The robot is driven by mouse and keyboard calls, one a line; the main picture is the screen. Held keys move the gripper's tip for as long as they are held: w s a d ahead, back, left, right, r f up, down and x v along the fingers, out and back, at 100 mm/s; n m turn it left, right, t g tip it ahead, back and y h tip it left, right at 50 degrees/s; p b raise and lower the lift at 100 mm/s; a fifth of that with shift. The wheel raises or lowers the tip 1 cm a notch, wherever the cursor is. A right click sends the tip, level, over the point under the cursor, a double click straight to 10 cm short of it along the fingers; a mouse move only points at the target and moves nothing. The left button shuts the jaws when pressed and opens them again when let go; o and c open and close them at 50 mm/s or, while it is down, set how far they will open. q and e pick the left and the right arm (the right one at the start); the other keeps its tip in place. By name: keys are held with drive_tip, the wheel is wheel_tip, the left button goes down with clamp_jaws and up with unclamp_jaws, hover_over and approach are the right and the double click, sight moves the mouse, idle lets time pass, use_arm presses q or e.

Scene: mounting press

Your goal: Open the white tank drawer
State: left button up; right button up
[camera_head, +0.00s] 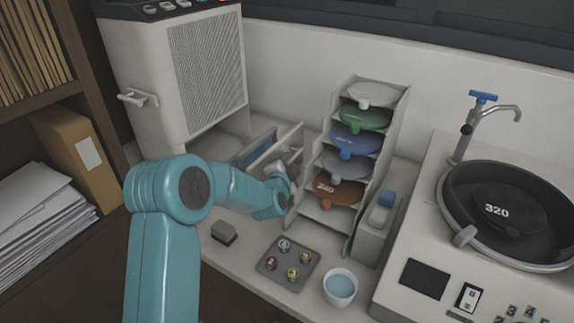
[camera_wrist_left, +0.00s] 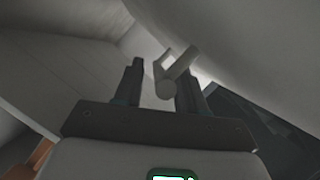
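The white tank (camera_head: 205,85) with a mesh side panel stands at the back left in the head view. A white upright panel (camera_head: 292,138), which looks like the drawer front, stands low beside it with blue pieces (camera_head: 258,143) behind. My left gripper (camera_head: 284,172) is at this panel, partly hidden by its own wrist. In the left wrist view a pale bar handle (camera_wrist_left: 176,69) lies between the two dark fingertips of my left gripper (camera_wrist_left: 160,85). The fingers are apart, with the handle nearer the right one. Contact cannot be told. My right gripper is not in view.
A rack (camera_head: 378,145) of coloured discs stands just right of my left gripper. A small tray of round pieces (camera_head: 288,264), a cup of blue liquid (camera_head: 340,288) and a grey block (camera_head: 223,232) lie in front. A polishing machine (camera_head: 430,250) fills the right.

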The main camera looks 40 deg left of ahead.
use_arm(q)
drive_tip(key=b+v, duration=0.2)
drive_tip(key=v, duration=1.4)
drive_tip(key=shift+b, duration=0.3)
drive_tip(key=shift+s+d+r, duration=0.1)
drive_tip(key=shift+r, duration=0.1)
